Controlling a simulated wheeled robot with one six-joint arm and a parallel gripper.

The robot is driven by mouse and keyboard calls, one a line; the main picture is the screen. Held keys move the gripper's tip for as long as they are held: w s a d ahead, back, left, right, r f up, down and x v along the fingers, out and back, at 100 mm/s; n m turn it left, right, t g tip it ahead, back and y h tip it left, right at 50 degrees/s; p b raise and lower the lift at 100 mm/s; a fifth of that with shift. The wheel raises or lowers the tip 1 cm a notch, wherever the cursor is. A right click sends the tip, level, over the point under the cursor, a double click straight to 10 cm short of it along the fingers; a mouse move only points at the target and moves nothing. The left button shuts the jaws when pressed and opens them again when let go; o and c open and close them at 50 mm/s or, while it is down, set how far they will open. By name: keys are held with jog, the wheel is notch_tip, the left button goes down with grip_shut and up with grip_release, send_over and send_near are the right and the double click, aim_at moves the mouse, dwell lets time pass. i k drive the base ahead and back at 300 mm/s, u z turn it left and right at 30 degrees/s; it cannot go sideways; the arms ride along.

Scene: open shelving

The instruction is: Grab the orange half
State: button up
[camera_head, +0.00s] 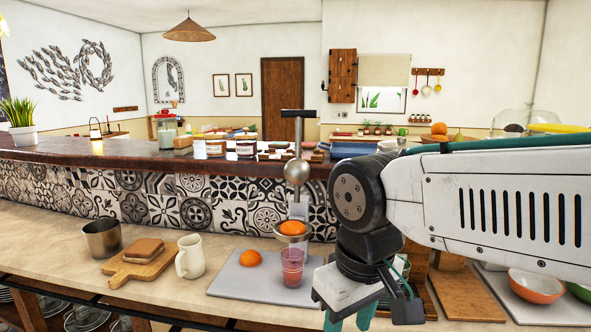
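An orange half (250,258) lies on a pale grey board (225,283) on the counter, rounded side up. A second orange piece (293,228) sits in the cup of a metal press juicer (297,172), above a glass with reddish contents (292,266). My gripper (350,318) is at the bottom edge, right of the board and apart from both orange pieces. Its teal fingers are spaced apart where they show, but their tips are cut off by the frame, so I cannot tell the opening.
Left of the board stand a white mug (190,257), a wooden board (140,268) with bread slices, and a metal cup (102,239). A tiled raised bar (150,200) runs behind. Right of my arm are a wooden board (465,295) and an orange bowl (537,286).

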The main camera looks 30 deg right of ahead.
aim_at(289, 228)
jog(key=z, duration=2.65)
jog(key=k, duration=0.95)
jog(key=u, duration=0.85)
jog(key=i, duration=0.5)
